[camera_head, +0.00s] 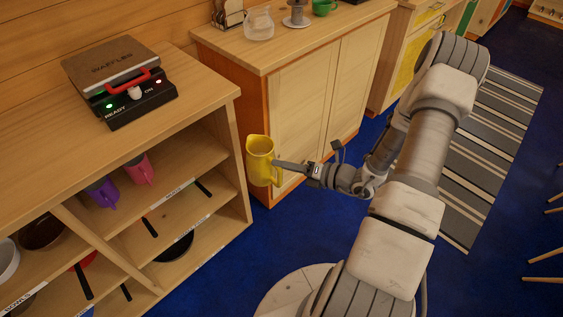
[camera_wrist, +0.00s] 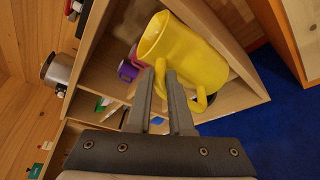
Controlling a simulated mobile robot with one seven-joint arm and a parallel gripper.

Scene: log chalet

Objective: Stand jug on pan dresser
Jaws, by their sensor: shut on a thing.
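The yellow jug (camera_head: 261,160) hangs roughly upright in the air off the right end of the dresser. My gripper (camera_head: 281,164) reaches it from the right and is shut on it at the handle side. In the wrist view the jug (camera_wrist: 187,52) lies beyond my gripper's fingers (camera_wrist: 172,80), its open mouth to the upper left. The exact grip on the handle is partly hidden. The pan dresser (camera_head: 195,97) is the low wooden unit at left, with pans on its labelled shelves. Its top is higher in the picture than the jug.
A waffle maker (camera_head: 122,83) stands on the dresser top; bare wood lies in front and right of it. Purple and pink mugs (camera_head: 139,170) sit on an upper shelf. A cabinet (camera_head: 305,95) with a glass jar (camera_head: 259,24) stands behind the jug. Blue floor lies below.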

